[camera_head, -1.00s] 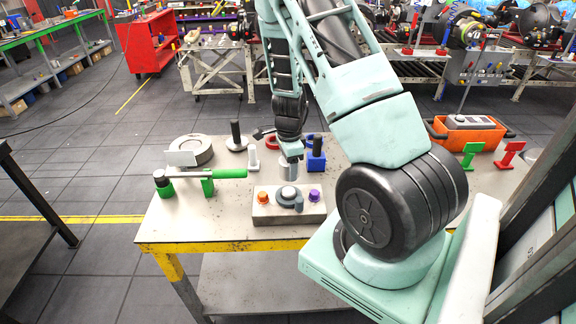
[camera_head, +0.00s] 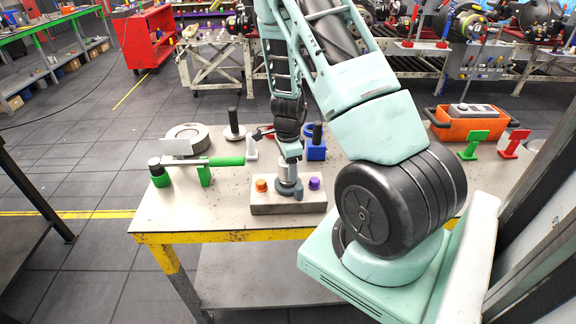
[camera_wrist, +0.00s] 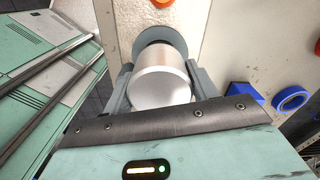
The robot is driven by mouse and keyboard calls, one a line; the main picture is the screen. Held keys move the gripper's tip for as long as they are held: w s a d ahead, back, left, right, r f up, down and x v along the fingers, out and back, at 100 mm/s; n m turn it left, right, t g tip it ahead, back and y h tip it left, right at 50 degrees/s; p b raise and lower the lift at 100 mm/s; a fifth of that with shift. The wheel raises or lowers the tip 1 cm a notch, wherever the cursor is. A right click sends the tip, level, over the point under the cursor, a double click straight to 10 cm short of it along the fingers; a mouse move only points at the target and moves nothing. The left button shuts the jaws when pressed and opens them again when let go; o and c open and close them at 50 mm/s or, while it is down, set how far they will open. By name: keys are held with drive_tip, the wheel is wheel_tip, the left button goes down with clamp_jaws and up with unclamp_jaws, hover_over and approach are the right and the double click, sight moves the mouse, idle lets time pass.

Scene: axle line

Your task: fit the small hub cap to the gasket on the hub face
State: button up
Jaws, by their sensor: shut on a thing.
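The small hub cap (camera_head: 287,172), a silver cylinder, is held upright in my gripper (camera_head: 289,163). In the wrist view the two grey fingers of my gripper (camera_wrist: 160,88) are shut on either side of the cap (camera_wrist: 161,86). The dark grey gasket (camera_head: 290,191) lies on top of the light grey block, directly under the cap. In the wrist view part of the gasket (camera_wrist: 158,34) shows as a dark disc behind the cap. The cap's lower end looks at or very near the gasket; I cannot tell whether they touch. The hub face's middle is hidden.
The block (camera_head: 262,207) carries an orange knob (camera_head: 261,185) and a purple knob (camera_head: 314,183) close on either side. The table front is clear.

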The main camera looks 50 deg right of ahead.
drive_tip(key=shift+f, duration=0.25)
drive_tip(key=shift+f+b, duration=1.3)
drive_tip(key=shift+f, duration=0.1)
drive_tip(key=o, duration=1.2)
drive_tip(key=shift+c, duration=0.2)
wheel_tip(320, 180, up, 18)
drive_tip(key=b, duration=0.1)
drive_tip(key=shift+f, duration=0.25)
drive_tip(key=shift+w, duration=0.1)
